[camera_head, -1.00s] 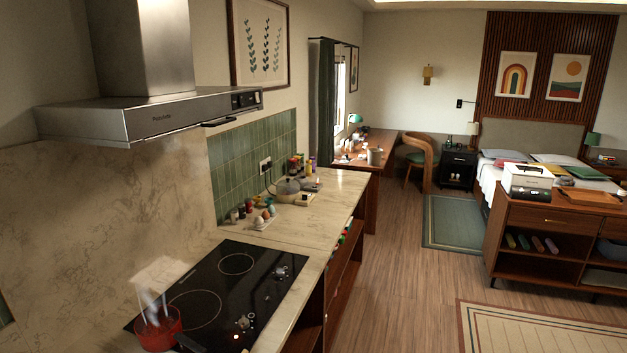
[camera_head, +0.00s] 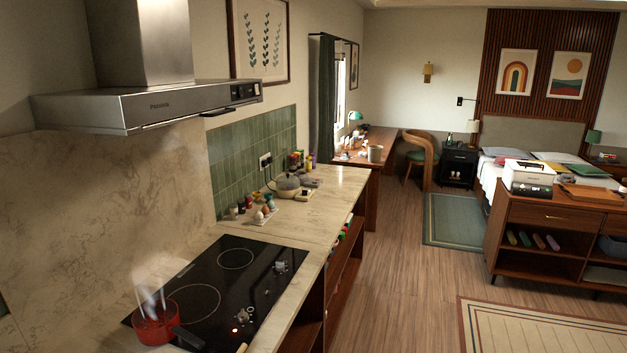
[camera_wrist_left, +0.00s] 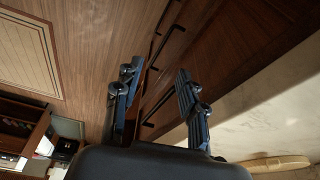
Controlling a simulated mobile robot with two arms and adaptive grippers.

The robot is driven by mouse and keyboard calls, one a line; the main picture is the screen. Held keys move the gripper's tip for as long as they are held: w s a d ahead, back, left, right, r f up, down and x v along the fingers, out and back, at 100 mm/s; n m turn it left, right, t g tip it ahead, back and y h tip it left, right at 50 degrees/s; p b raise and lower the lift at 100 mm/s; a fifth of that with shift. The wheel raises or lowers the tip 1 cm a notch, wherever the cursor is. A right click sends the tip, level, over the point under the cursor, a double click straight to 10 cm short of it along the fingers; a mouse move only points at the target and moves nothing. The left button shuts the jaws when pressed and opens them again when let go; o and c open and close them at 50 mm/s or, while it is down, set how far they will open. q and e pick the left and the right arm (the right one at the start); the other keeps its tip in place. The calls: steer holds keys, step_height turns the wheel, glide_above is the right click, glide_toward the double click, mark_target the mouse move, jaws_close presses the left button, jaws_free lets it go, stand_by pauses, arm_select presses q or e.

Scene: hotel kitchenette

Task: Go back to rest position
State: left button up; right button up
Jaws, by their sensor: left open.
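My left gripper (camera_wrist_left: 157,76) shows in the left wrist view with its two dark fingers spread apart and nothing between them. Behind it are wooden cabinet fronts with dark bar handles (camera_wrist_left: 160,100) and the pale edge of a counter (camera_wrist_left: 285,95). Neither of my grippers shows in the head view. My right gripper is in no view.
A red pot (camera_head: 156,325) with a dark handle stands on the black cooktop (camera_head: 250,262), pale steam above it. A red light glows on the cooktop. A grey kettle-like pot (camera_head: 288,187) stands farther along the counter (camera_head: 325,200).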

arm_select(q)
steer(key=s+a+f+b, duration=0.1)
steer(key=s+f+b, duration=0.25)
steer(key=f, duration=0.85)
steer(key=s+f+g+b, duration=0.15)
steer(key=s+f, duration=0.25)
steer(key=f, duration=0.7)
steer(key=s+a+f+b, duration=0.1)
steer(key=s+f+b, duration=0.25)
steer(key=f, duration=0.85)
steer(key=s+a+f+b, duration=0.1)
steer(key=s+f+b, duration=0.1)
steer(key=s+f, duration=0.6)
steer(key=shift+s+a, duration=0.15)
steer(key=shift+s, duration=0.4)
steer(key=shift+g, duration=0.25)
